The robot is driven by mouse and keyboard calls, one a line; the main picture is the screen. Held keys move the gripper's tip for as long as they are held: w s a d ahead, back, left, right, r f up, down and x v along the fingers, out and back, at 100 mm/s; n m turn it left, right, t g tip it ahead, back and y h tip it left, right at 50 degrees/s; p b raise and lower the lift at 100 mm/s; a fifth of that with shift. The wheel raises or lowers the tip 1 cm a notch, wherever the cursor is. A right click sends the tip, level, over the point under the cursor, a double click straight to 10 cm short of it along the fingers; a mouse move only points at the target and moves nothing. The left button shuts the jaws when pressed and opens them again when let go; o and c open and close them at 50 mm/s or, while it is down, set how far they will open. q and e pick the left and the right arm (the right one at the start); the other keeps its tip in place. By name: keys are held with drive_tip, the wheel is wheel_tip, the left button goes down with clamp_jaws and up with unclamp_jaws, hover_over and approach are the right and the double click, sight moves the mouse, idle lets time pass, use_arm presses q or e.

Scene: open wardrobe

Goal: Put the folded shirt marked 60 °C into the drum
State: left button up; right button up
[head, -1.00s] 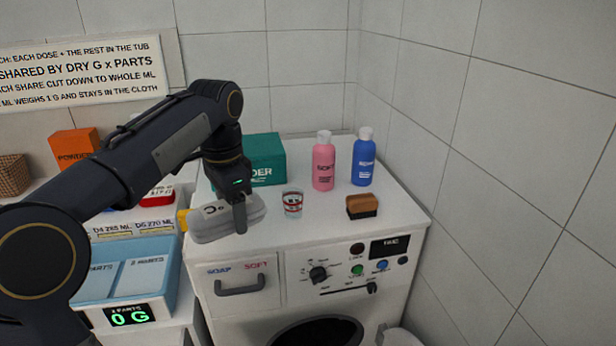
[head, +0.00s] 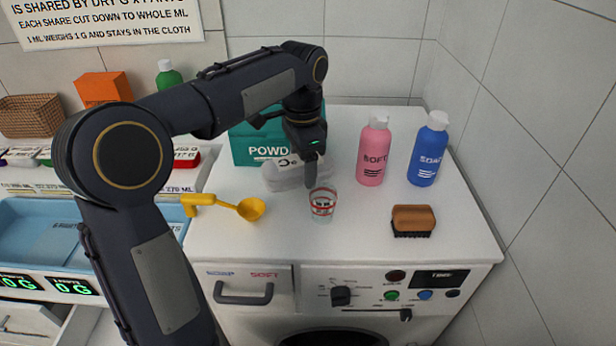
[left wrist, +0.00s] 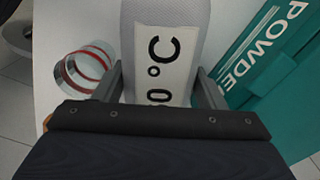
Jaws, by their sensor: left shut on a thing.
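The folded shirt is a light grey roll (head: 284,177) with a white label. In the left wrist view the shirt's label (left wrist: 166,62) reads "0 °C"; any digit before the 0 is hidden. My left gripper (head: 311,172) is shut on the shirt, one finger on each side, in front of the teal powder box. Whether the shirt touches the machine top is unclear. The drum (head: 332,339) shows only as the top of a dark round opening at the bottom edge of the head view. My right gripper is not in view.
On the machine top (head: 290,235) stand a red-banded cup (head: 322,204), yellow scoop (head: 250,209), brush (head: 412,219), pink bottle (head: 373,152), blue bottle (head: 427,152) and powder box (head: 247,147). A blue tub (head: 30,240) is at left. The top's front middle is clear.

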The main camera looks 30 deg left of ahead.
sight(303, 180)
use_arm(q)
drive_tip(key=shift+f, duration=2)
drive_tip(key=shift+f, duration=0.1)
drive_tip(key=o, duration=0.7)
